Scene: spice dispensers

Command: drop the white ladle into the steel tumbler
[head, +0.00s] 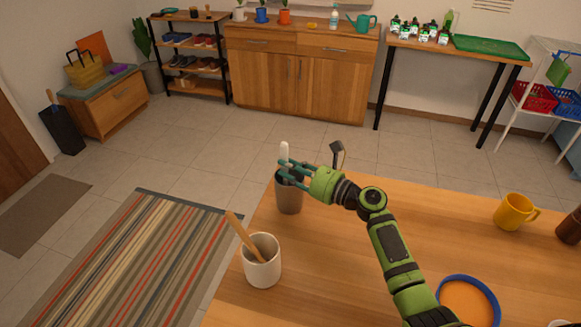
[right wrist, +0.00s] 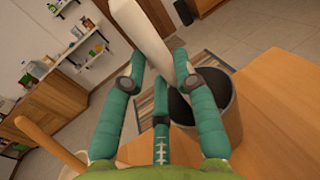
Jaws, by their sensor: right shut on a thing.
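The white ladle (head: 284,150) stands roughly upright in my right gripper (head: 290,169), its pale end showing above the fingers. In the right wrist view the ladle (right wrist: 143,35) runs between the teal fingers (right wrist: 155,85), which are shut on it. The steel tumbler (head: 289,199) stands upright near the table's far left corner, just below my right gripper. In the right wrist view the tumbler (right wrist: 233,120) is to the right of the ladle, partly behind a finger. The fingers hide the ladle's lower end, so I cannot tell whether it is inside the tumbler. My left gripper is out of view.
A white cup (head: 262,271) with a wooden utensil (head: 240,234) stands nearer on the wooden table (head: 345,270). A blue-rimmed round dish (head: 494,302) and a yellow mug (head: 513,212) are to the right.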

